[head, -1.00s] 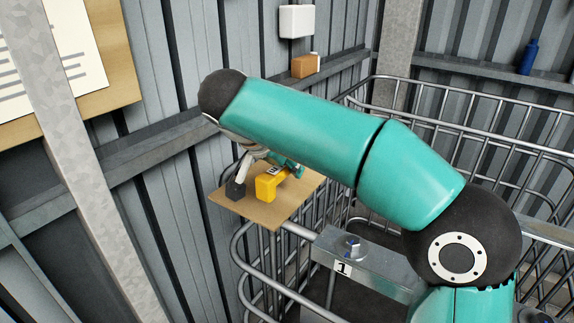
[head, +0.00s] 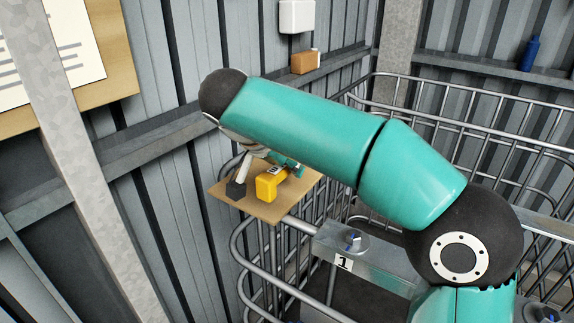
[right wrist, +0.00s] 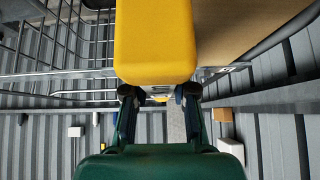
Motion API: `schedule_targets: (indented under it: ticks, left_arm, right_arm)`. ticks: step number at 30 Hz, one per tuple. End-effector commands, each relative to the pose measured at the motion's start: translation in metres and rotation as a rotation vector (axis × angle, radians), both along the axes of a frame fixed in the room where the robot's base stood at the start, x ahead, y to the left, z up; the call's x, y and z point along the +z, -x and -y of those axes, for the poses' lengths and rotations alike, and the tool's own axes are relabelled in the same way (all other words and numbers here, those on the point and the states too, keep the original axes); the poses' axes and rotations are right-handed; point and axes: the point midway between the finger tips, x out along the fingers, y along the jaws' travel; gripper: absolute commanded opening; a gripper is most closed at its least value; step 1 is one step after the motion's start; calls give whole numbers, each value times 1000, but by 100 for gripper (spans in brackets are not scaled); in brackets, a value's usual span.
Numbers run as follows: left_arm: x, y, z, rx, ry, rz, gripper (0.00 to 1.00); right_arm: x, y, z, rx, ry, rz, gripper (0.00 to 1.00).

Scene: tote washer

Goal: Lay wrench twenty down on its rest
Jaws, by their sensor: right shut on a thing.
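A yellow block-shaped tool with a small label (head: 269,187), which I take for wrench twenty, is at the end of my right arm, over a light wooden board (head: 285,207). In the right wrist view the yellow body (right wrist: 155,40) fills the top middle. My right gripper (right wrist: 158,97) is shut on it; its dark fingertips are on either side. In the head view the gripper is mostly hidden behind the teal arm. A black block (head: 236,190) with a pale stem shows left of the yellow body; I cannot tell what it belongs to. Contact with the board is unclear. My left gripper is out of view.
A wire-railed cart (head: 475,95) stands right of the board. A metal plate marked 1 (head: 385,268) crosses it, with a small blue-topped fitting (head: 353,240). A brown box (head: 304,62) sits on the wall ledge. A grey post (head: 70,160) stands at left.

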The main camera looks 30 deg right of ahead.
Motion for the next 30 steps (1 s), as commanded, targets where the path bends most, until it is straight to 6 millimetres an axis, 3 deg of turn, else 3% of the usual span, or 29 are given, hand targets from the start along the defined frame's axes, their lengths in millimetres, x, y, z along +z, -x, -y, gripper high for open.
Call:
schedule_targets:
  ticks: [19, 30]
  left_arm:
    - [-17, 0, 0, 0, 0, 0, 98]
    - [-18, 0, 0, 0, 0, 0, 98]
  right_arm:
    - [-18, -1, 0, 1, 1, 1, 0]
    - [-18, -1, -1, 2, 1, 1, 0]
